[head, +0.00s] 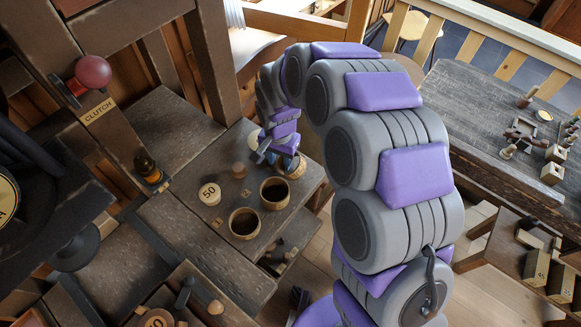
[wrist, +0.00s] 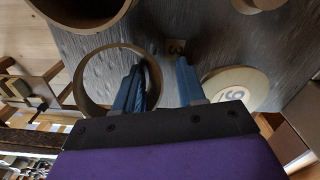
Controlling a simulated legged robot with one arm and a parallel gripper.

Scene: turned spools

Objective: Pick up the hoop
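The hoop appears to be the brown, thin-walled round ring (wrist: 80,95) in the wrist view, standing on a dark wooden top. In the head view it is the ring (head: 297,168) at the top's far right, partly covered by my gripper (head: 273,157). In the wrist view my gripper (wrist: 160,70) has its two blue fingers apart. The left finger overlaps the ring's opening and the right finger is outside it, with the ring's right wall between them. Whether either finger touches the wall cannot be told.
Two similar brown cups (head: 245,223) (head: 275,193) stand nearby, with a pale disc marked 50 (head: 210,194) and a small peg (head: 238,170). Another pale numbered disc (wrist: 235,88) lies right of the fingers. A post with a red knob (head: 92,73) rises at left.

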